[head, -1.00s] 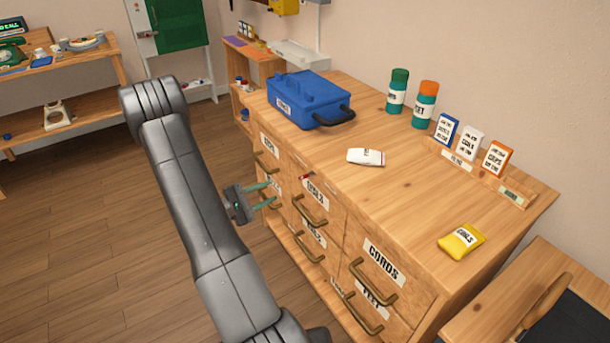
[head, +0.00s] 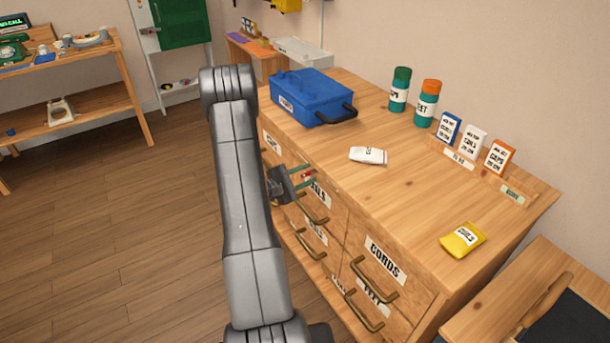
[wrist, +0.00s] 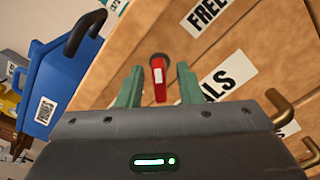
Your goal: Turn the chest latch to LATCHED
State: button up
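The chest latch is a small red lever with a white mark, on the front of the wooden chest (head: 345,225). In the wrist view the latch (wrist: 158,88) stands roughly upright in the picture, its dark round pivot at the top. My gripper (wrist: 160,70) is open, with one green finger on each side of the lever and a gap visible on both sides. In the head view my gripper (head: 307,178) is at the chest's upper front, and the latch (head: 307,176) shows as a small red spot by the fingertips.
Brass drawer handles (head: 375,277) stick out of the chest front, one (wrist: 282,107) close to the right of my gripper. A blue toolbox (head: 312,98) with a dark handle sits on the chest top. A white packet (head: 368,155) lies nearby. The floor to the left is clear.

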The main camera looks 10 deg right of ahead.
grip_shut()
jog(key=shift+n, duration=0.3)
jog(key=n, duration=0.3)
jog(key=shift+n+b, duration=0.3)
jog(key=shift+b, duration=0.05)
jog(key=n, duration=0.4)
jog(key=shift+n, duration=0.3)
jog(key=n+p, duration=0.1)
jog(key=n, duration=0.3)
jog(key=shift+r+p, duration=0.1)
jog(key=shift+p, duration=0.25)
jog(key=shift+n+p, duration=0.8)
jog(key=shift+n, duration=1.7)
